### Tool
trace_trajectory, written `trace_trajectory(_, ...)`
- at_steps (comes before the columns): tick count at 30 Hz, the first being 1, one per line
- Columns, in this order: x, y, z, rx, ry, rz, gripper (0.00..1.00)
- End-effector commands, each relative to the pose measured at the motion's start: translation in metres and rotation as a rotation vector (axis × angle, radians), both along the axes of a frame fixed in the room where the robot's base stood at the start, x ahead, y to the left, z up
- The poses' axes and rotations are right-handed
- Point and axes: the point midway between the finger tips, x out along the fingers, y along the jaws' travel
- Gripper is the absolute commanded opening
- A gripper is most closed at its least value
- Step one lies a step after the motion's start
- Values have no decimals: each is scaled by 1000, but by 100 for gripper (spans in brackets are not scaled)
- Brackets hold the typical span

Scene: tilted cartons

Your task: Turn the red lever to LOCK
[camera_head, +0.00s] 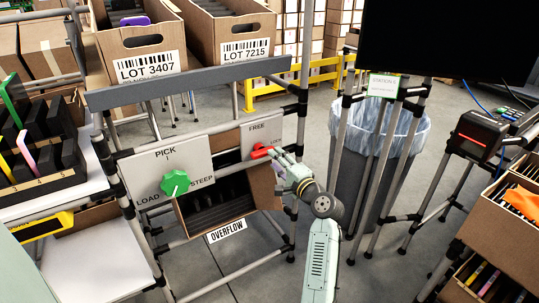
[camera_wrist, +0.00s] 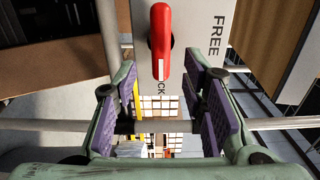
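The red lever (camera_head: 262,152) sits on a white panel (camera_head: 247,135) with the word FREE above it and a LOCK label, partly hidden, at its right. In the wrist view the lever (camera_wrist: 160,35) has a white mark at its tip, and the tip points at the label's visible letters "CK". My gripper (camera_head: 280,160) is at the right of the lever, close to the panel. In the wrist view my gripper (camera_wrist: 165,95) is open, its purple pads on either side of the lever's line with gaps to both. Nothing is held.
Left of it is a PICK panel (camera_head: 147,172) with a green knob (camera_head: 175,182). An open carton (camera_head: 218,195) tilts behind the panels. A grey rail (camera_head: 190,83) crosses above, under two lot cartons. A bin (camera_head: 375,150) and rack poles stand to the right.

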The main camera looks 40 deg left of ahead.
Motion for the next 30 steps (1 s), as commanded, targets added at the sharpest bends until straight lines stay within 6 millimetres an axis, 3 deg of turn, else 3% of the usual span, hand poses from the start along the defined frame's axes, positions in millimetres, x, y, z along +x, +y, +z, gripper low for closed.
trace_trajectory(3,-9,-25,-1,0,0,-3,38)
trace_trajectory(10,-20,-51,0,0,1,-2,38)
trace_trajectory(30,-24,-53,4,-2,-15,-2,38)
